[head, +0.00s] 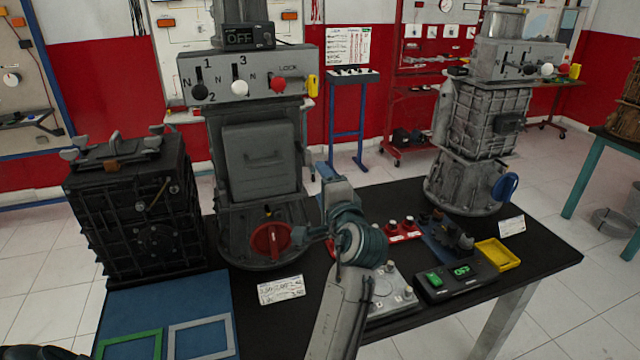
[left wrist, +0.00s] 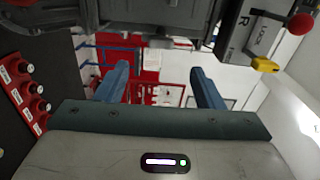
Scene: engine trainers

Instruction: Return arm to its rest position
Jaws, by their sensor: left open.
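My left arm comes up from the bottom middle of the head view. Its left gripper (head: 327,172) is partly hidden behind my own wrist, just right of the left engine trainer (head: 258,160). In the left wrist view the two blue fingers of the left gripper (left wrist: 160,84) stand wide apart with nothing between them. A red rotary knob (head: 270,240) sits low on the left trainer, left of my wrist; whether they touch cannot be told. My right gripper is not in view.
The black table (head: 545,258) also bears a dark gearbox (head: 135,205), a second trainer (head: 485,130) with a blue handwheel (head: 505,186), a red button strip (head: 403,231), a switch box (head: 457,277) and a yellow tray (head: 498,254). A blue stand (head: 348,120) is behind.

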